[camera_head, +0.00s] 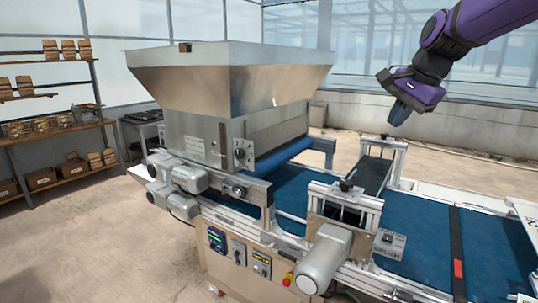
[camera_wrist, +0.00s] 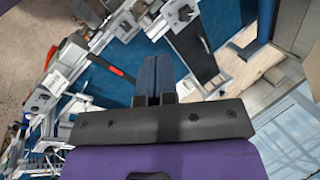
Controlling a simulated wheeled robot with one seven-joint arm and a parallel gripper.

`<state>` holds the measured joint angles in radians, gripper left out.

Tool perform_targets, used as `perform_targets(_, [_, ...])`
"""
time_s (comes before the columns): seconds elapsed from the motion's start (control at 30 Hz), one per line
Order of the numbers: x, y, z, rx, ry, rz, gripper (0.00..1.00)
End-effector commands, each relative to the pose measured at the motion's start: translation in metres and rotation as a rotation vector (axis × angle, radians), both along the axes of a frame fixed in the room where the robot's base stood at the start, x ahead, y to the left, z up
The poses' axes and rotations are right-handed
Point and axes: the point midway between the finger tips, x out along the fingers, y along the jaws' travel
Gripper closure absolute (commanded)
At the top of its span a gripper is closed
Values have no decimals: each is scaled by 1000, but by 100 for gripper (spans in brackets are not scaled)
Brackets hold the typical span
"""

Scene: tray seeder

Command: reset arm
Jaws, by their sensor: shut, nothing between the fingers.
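My purple arm reaches in from the upper right in the head view. My gripper (camera_head: 399,113) points down above the far side of the machine's blue belt (camera_head: 413,230), touching nothing that I can see. In the wrist view the two dark blue fingers of my gripper (camera_wrist: 155,62) lie side by side with no object between them. They are shut and empty.
The seeder's metal hopper (camera_head: 225,80) stands left of my arm. A frame with a dark roller or brush (camera_head: 372,175) crosses the belt below my gripper. A motor (camera_head: 325,262) juts out at the front. Shelves with boxes (camera_head: 70,170) stand far left.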

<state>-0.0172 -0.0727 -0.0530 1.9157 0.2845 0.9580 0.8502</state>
Motion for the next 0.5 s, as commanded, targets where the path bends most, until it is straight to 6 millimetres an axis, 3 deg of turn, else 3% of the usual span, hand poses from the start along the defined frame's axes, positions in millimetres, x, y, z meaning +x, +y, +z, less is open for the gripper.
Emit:
perform_targets(0.03, [-22, -1, 3, -33, -21, 52, 100])
perform_targets(0.27, [-110, -6, -1, -200, -99, 307, 100])
perform_targets(0.5, [-196, -12, -24, -385, -161, 573, 100])
